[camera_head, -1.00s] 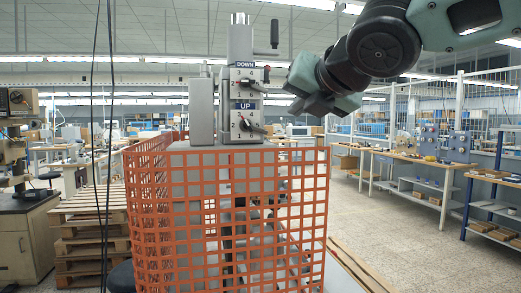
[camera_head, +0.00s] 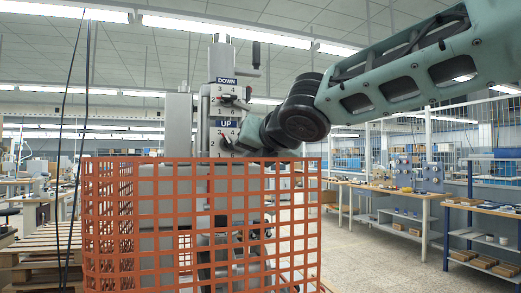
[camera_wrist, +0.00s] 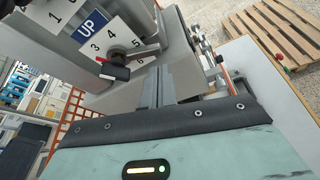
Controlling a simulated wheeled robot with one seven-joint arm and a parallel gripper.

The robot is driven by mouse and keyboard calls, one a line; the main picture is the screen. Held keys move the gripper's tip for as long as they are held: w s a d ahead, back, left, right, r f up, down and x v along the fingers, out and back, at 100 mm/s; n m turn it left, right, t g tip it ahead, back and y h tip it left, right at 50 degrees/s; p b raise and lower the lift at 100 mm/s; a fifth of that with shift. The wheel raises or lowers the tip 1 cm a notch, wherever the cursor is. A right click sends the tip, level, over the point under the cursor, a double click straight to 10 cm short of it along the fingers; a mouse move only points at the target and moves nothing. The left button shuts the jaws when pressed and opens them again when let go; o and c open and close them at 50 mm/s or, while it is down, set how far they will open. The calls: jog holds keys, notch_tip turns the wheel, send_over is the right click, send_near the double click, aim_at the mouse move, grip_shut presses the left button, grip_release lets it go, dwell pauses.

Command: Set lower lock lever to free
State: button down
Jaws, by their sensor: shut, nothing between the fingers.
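The lower lock lever (camera_wrist: 115,68) shows in the wrist view. It has a dark handle on a round hub, with a grey pointer lying toward the 5 and 6 of the white UP plate (camera_wrist: 90,35). My gripper (camera_wrist: 158,82) is shut and empty, its grey fingers just right of the lever and in front of the plate's lower right edge. They look apart from the handle; the depth gap is unclear. In the head view, the UP plate (camera_head: 219,124) sits below the DOWN plate (camera_head: 223,91); my arm partly hides the lower lever's area.
An orange mesh guard (camera_head: 150,225) stands in front of the machine (camera_head: 180,130), below my gripper. Work tables (camera_head: 400,195) stand at the right, with open floor between. Wooden pallets lie at the left (camera_head: 35,250).

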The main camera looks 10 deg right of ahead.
jog(key=shift+x, duration=1.05)
jog(key=shift+d+r+n+p, duration=0.2)
jog(key=shift+r+n+p, duration=0.25)
jog(key=shift+n+p, duration=0.25)
jog(key=shift+a+r+n+t+h+p, duration=0.1)
jog(key=shift+r+n+t+h+p, duration=0.25)
jog(key=shift+r+n+h+p, duration=0.9)
jog(key=shift+a+r+n+t+h+p, duration=0.1)
jog(key=shift+r+n+t+h+p, duration=0.35)
jog(key=shift+n+p, duration=1.5)
jog(key=shift+a+r+n+t+h+p, duration=0.1)
jog(key=shift+r+n+t+h+p, duration=0.1)
jog(key=shift+r+n+h+p, duration=1.35)
jog(key=shift+f+y+p, duration=0.4)
jog(key=shift+f+y, duration=0.15)
